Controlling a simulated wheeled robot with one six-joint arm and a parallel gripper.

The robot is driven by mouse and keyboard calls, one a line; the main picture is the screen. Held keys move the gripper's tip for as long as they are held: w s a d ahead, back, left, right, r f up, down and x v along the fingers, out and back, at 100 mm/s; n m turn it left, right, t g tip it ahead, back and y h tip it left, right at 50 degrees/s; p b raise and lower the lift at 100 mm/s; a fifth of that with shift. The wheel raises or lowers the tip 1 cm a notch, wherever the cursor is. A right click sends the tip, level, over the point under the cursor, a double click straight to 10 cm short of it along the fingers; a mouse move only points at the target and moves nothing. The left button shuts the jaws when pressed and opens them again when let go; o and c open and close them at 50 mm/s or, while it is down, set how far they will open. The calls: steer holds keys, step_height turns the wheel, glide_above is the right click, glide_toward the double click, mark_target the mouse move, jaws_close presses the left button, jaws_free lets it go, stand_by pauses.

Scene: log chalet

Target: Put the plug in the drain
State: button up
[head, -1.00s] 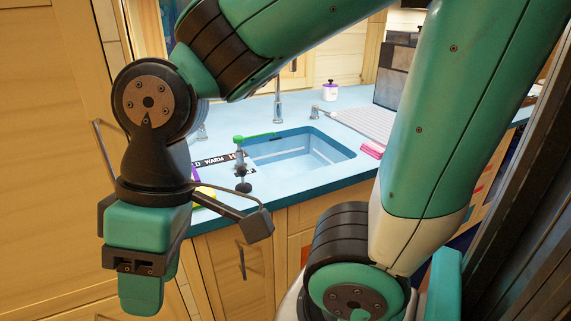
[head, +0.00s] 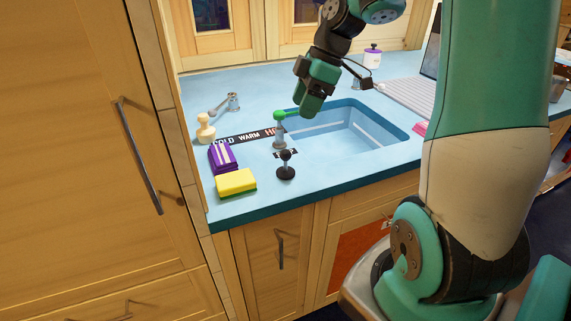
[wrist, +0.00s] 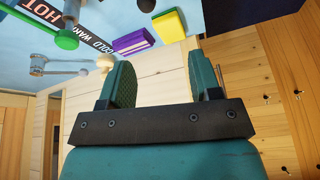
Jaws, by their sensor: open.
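A small dark stopper-like piece (head: 286,168) with a round base and knob stands on the counter in front of the sink; it looks like the plug. In the wrist view a dark round piece (wrist: 147,5) at the top edge may be the same thing. The blue sink (head: 385,120) is recessed in the counter; I cannot make out its drain. My gripper (head: 308,108) hangs above the sink's back left part, apart from the plug. In the wrist view its two fingers (wrist: 160,75) are spread, with nothing between them.
A green-topped lever (head: 280,116) stands by the COLD WARM HOT strip (head: 248,138), close to my gripper. A purple packet (head: 222,157), yellow sponge (head: 236,182) and cream dispenser (head: 205,128) lie left. A metal tap (head: 228,102) is behind.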

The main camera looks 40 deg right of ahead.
steer(key=d+f, duration=0.1)
steer(key=d, duration=0.2)
steer(key=p, duration=0.1)
glide_toward(286, 162)
steer(key=shift+n, duration=0.3)
steer(key=x, duration=0.4)
steer(key=shift+w+d+f, duration=0.2)
steer(key=shift+d+f, duration=0.05)
steer(key=shift+f, duration=0.25)
steer(key=shift+p+x, duration=0.7)
steer(key=shift+x, duration=2.1)
steer(key=shift+w+a, duration=0.1)
steer(key=shift+a, duration=0.05)
steer(key=c, duration=0.9)
